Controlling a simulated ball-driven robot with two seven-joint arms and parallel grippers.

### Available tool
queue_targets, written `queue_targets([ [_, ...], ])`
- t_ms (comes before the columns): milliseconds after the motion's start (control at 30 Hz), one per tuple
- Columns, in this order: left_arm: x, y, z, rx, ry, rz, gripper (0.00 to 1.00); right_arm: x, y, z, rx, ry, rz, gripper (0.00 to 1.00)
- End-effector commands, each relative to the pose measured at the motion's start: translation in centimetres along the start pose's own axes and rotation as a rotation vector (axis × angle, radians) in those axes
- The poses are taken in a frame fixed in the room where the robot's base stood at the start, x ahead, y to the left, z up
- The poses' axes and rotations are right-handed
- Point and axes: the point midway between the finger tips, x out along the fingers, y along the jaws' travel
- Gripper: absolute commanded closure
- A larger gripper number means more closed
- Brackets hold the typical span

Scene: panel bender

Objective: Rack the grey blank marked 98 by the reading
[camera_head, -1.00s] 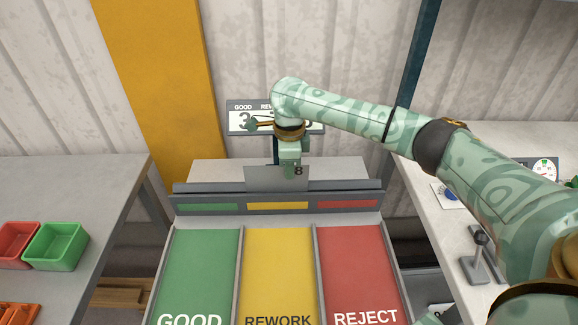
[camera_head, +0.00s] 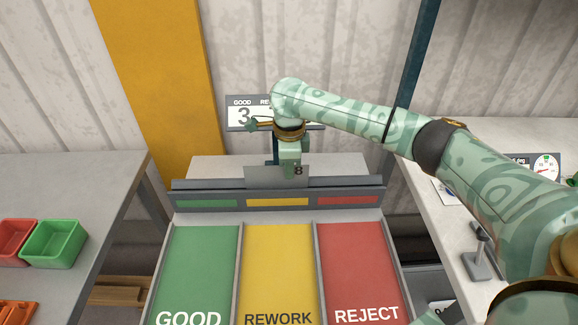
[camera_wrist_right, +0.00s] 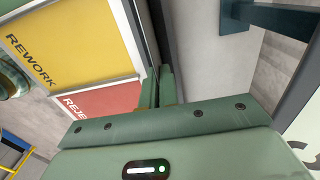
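The grey blank (camera_head: 268,176) is upright above the yellow strip of the rack's back ledge, behind the REWORK lane (camera_head: 277,265). Only an "8" of its mark shows; the gripper covers the part beside it. My right gripper (camera_head: 290,167) points down and is shut on the blank's upper edge. In the right wrist view its fingers (camera_wrist_right: 158,88) are close together around a thin sheet seen nearly edge-on. I cannot tell whether the blank touches the ledge. The GOOD lane (camera_head: 200,265) and REJECT lane (camera_head: 355,265) flank REWORK. My left gripper is out of view.
A GOOD/REWORK sign (camera_head: 240,115) behind the rack is partly hidden by my arm. A dial gauge (camera_head: 545,168) stands on the right bench, with a lever stand (camera_head: 480,258) nearer. A green bin (camera_head: 52,243) and a red bin (camera_head: 14,240) sit on the left table.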

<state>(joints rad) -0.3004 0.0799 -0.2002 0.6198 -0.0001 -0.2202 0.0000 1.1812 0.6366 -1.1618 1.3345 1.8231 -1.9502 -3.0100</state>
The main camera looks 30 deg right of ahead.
Motion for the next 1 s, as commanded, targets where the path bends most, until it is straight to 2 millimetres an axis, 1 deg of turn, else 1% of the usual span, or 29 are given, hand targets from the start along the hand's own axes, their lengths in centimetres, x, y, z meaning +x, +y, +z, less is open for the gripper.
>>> queue_targets([
  [800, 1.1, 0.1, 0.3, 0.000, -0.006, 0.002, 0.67, 1.7, 0.0, 0.0, 0.000, -0.001, 0.000, 1.00],
  [833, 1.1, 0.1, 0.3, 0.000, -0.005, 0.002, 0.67, 1.6, 0.0, 0.0, 0.000, -0.001, 0.000, 0.89],
  [900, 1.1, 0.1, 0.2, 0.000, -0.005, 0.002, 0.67, 1.6, 0.0, 0.0, 0.000, -0.001, 0.000, 0.72],
  [1000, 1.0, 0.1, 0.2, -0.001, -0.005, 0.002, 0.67, 1.6, 0.0, 0.0, 0.000, -0.001, 0.000, 0.72],
])
